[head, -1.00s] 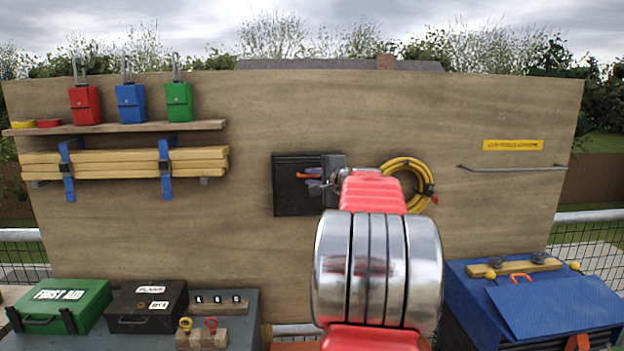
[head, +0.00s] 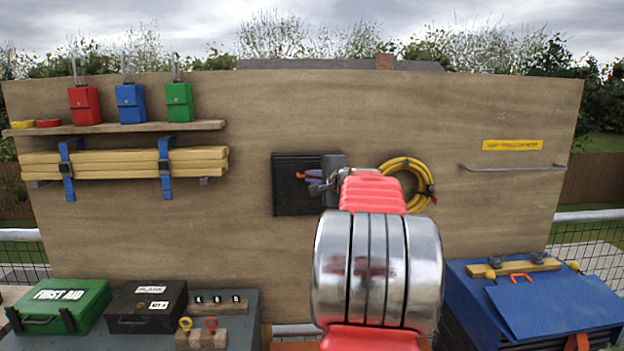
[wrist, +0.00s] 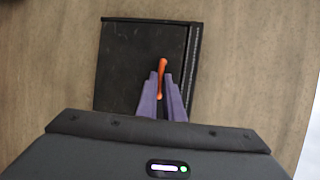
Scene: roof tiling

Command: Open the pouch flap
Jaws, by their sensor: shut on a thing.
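The pouch (head: 292,195) is a black, flat square fixed to the wooden board, near the middle of the head view. It also shows in the wrist view (wrist: 122,70), with a stitched light line along its right side. An orange pull tab (wrist: 163,66) stands out on its front. My gripper (wrist: 162,92) has purple fingers shut on the orange tab, which shows above and between the fingertips. In the head view my gripper (head: 315,181) is at the pouch's right half, partly hidden by my arm. The lower part of the pouch is hidden in the wrist view.
A coiled yellow hose (head: 397,163) hangs just right of the pouch, partly behind my arm. A shelf (head: 150,127) with several coloured padlocks is at upper left. A metal rail (head: 515,168) is at right. Bare board lies left of and below the pouch.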

